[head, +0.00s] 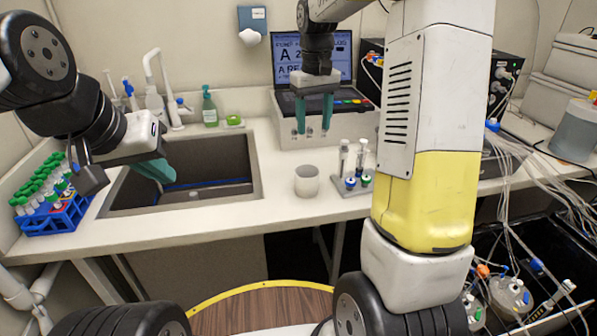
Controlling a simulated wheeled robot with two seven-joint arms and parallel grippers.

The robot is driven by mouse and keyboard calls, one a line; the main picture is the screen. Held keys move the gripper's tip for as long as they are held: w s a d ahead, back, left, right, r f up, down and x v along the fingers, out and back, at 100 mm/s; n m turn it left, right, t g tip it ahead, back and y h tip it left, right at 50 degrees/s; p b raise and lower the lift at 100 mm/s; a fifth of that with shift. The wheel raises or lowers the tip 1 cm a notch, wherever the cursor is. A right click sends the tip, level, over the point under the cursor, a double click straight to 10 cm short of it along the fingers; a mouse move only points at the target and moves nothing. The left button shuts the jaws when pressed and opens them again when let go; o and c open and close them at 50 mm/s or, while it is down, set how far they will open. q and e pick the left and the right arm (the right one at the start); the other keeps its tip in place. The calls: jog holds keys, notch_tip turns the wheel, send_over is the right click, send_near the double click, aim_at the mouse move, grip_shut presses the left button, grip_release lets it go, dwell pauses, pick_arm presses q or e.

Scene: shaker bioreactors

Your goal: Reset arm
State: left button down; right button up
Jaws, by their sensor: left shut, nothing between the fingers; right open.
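My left gripper (163,178) hangs at the left, over the back left part of the sink. Its teal fingers are together with nothing seen between them. My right gripper (313,130) points down in front of the laptop-like instrument at the back of the counter. Its two teal fingers are apart and the gap between them is empty. My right arm's white and yellow link crosses the view right of centre and hides part of the counter and the equipment behind it.
A blue rack (62,218) of green-capped tubes stands left of the sink (252,196). A white cup (307,181) and a small tube stand (346,186) are on the counter below my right gripper. An instrument (345,135) with a screen is behind it. Bottles and tubing crowd the right.

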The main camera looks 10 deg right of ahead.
jog(key=shift+r, duration=0.2)
jog(key=s+a+r+m+t+y, duration=0.1)
jog(key=s+r+t, duration=0.1)
jog(key=s, duration=1)
jog(key=s+a+r+m+t+y, duration=0.1)
jog(key=s+t, duration=0.3)
jog(key=s, duration=0.8)
jog(key=shift+a+r, duration=0.15)
jog(key=shift+r, duration=0.5)
